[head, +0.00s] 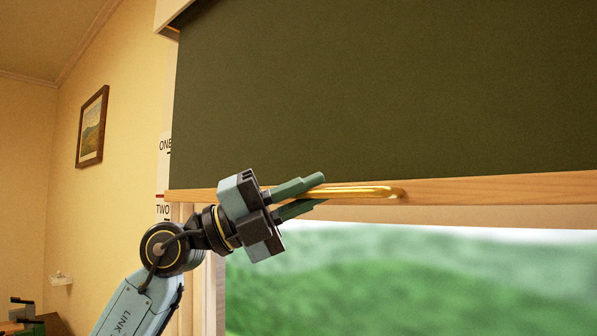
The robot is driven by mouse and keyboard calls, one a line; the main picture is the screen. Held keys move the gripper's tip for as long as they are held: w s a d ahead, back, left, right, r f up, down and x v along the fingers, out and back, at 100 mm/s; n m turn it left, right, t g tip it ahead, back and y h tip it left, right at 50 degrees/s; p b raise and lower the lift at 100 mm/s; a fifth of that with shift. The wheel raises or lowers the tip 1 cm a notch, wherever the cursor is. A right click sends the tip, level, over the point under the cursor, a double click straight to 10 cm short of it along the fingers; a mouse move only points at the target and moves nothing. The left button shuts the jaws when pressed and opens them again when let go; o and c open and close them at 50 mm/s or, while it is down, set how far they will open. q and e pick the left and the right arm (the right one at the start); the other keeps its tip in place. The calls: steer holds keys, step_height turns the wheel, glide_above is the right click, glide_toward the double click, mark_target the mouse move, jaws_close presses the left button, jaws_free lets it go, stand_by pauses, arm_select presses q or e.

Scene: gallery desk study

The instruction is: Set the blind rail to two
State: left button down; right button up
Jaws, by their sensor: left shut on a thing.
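The blind rail (500,189) is a wooden bar along the lower edge of a dark green blind (380,90). A brass handle (385,192) sticks out from the rail. My left gripper (318,190) is shut on the handle, one green finger above it and one below. A white scale strip at the left of the window has the label ONE (165,145) and, lower, the label TWO (162,210). A red line (161,196) by the rail's left end lies between ONE and TWO, just above TWO. My right gripper is out of view.
Below the rail is a window (400,285) with a blurred green view. A framed picture (92,127) hangs on the left wall. A small white wall fitting (61,279) and partly cut-off dark items (25,318) are at the lower left.

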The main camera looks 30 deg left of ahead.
arm_select(q)
step_height(320, 180, down, 7)
steer(key=b, duration=0.3)
steer(key=c, duration=1.5)
jaws_free()
steer(key=shift+o, duration=0.2)
steer(key=shift+r, duration=0.1)
steer(key=b+v, duration=0.5)
steer(key=v, duration=0.8)
steer(key=shift+a+b, duration=0.15)
steer(key=shift+b, duration=0.25)
steer(key=shift+s, duration=0.15)
